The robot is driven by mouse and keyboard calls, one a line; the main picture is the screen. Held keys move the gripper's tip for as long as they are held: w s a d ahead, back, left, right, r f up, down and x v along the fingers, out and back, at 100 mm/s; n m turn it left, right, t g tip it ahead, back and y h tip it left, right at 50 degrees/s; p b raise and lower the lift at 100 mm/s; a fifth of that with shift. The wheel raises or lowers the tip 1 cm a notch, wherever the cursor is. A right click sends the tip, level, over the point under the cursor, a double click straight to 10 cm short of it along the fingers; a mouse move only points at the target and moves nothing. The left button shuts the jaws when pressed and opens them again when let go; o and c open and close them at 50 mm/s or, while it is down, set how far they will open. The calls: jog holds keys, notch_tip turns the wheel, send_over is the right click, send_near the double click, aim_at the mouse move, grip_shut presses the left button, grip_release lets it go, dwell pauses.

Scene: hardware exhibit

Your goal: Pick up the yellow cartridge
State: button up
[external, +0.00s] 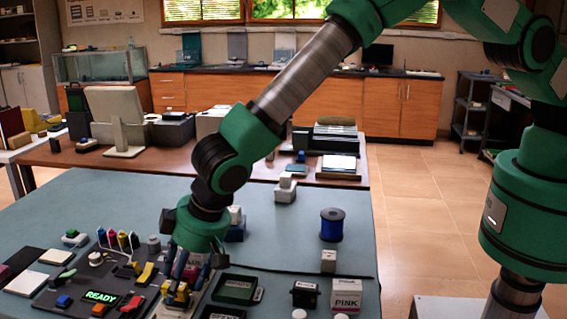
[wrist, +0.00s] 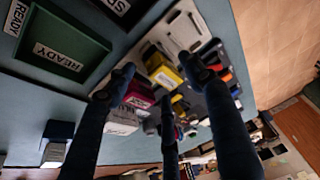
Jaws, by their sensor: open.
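A yellow cartridge (external: 177,294) sits on a light tray (external: 172,312) at the front of the table. It also shows in the wrist view (wrist: 166,76), beside a magenta block (wrist: 139,94). My gripper (external: 187,270) hangs just above the yellow cartridge, pointing down. Its dark fingers are spread and hold nothing. In the wrist view the gripper (wrist: 159,72) has fingertips on either side of the cartridge, with a third finger below. The fingers partly hide the cartridge in the external view, and I cannot tell whether they touch it.
A black panel with a green READY sign (external: 101,296) lies to the left, with several small coloured parts. A dark green tray (external: 236,289), a black-and-white box (external: 305,293) and a PINK box (external: 346,294) stand right. A blue spool (external: 332,225) stands farther back.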

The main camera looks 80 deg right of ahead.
jog(key=shift+x, duration=1)
jog(key=c, duration=1.2)
jog(key=shift+c, duration=0.2)
jog(key=shift+r, duration=0.15)
jog(key=shift+r, duration=0.4)
notch_tip(320, 180, up, 3)
jog(key=shift+f, duration=0.1)
jog(key=s+d, duration=0.2)
jog(key=s, duration=0.2)
jog(key=s+d, duration=0.2)
jog(key=s, duration=0.3)
jog(key=s+d+r, duration=0.1)
jog(key=s+d, duration=0.1)
jog(key=s, duration=0.3)
jog(key=shift+s+d, duration=0.25)
jog(key=shift+d, duration=0.05)
